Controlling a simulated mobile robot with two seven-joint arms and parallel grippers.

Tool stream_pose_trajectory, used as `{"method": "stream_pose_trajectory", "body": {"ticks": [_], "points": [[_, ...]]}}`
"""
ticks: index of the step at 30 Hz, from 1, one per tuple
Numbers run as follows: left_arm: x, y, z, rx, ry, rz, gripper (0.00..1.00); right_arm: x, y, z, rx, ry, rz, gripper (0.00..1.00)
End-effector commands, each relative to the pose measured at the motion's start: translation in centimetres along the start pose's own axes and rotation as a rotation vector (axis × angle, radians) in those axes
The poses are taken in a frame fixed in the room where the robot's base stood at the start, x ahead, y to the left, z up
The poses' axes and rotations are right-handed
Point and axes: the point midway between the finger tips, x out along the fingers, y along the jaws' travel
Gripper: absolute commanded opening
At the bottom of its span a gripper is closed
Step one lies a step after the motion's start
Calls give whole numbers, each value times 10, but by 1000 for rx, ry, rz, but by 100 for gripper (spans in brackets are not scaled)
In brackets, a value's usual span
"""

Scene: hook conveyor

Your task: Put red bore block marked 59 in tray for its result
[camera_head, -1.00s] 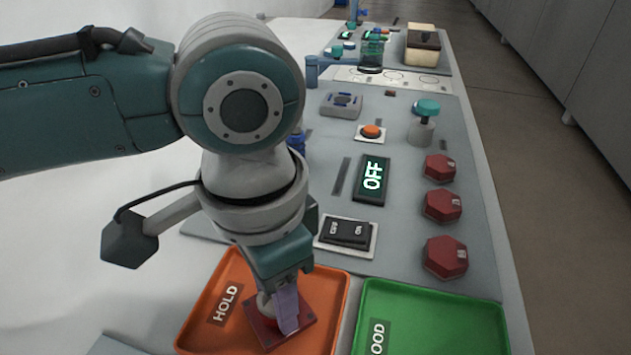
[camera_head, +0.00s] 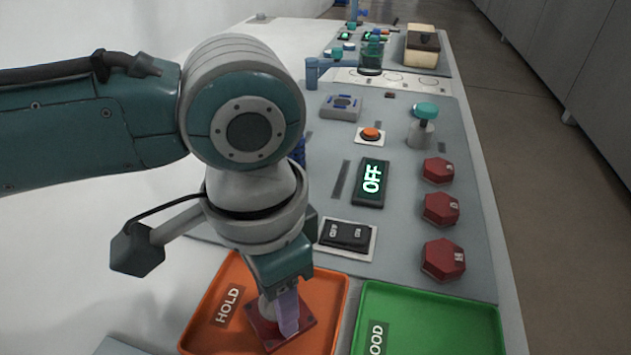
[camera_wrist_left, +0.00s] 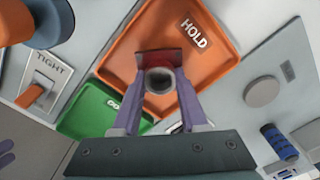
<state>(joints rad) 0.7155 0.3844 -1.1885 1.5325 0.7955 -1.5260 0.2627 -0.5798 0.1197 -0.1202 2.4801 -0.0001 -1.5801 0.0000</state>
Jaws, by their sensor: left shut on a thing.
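A red block (camera_head: 300,335) with a square plate and a grey round bore is in my left gripper (camera_head: 285,308), over the orange HOLD tray (camera_head: 208,318). The gripper is shut on it, one purple finger in front of it. I cannot tell whether the plate touches the tray floor. In the left wrist view the block (camera_wrist_left: 141,62) sits between both fingers (camera_wrist_left: 160,88), inside the outline of the orange tray (camera_wrist_left: 122,55). No number shows on it. The green tray, lettered OOD (camera_head: 440,325), stands to the right. My right gripper is not in view.
Red hexagonal blocks (camera_head: 442,208) line the panel's right edge. A rocker switch (camera_head: 346,235), a lit OFF display (camera_head: 371,182), an orange button (camera_head: 371,134) and a teal-topped post (camera_head: 424,115) stand behind the trays. The left wrist view shows a TIGHT panel (camera_wrist_left: 45,80).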

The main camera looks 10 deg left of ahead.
Motion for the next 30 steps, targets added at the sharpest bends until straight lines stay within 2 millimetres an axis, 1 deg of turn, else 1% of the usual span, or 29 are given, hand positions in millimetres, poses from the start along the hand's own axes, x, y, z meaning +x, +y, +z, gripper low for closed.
{"method": "stream_pose_trajectory", "body": {"ticks": [3, 16, 30], "points": [[0, 0, 0, 0, 0, 0, 0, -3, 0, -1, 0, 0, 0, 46], [1, 0, 0, 0, 1, 0, 0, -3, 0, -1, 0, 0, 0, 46], [4, 0, 0, 1, 1, 0, 0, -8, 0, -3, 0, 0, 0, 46]]}}
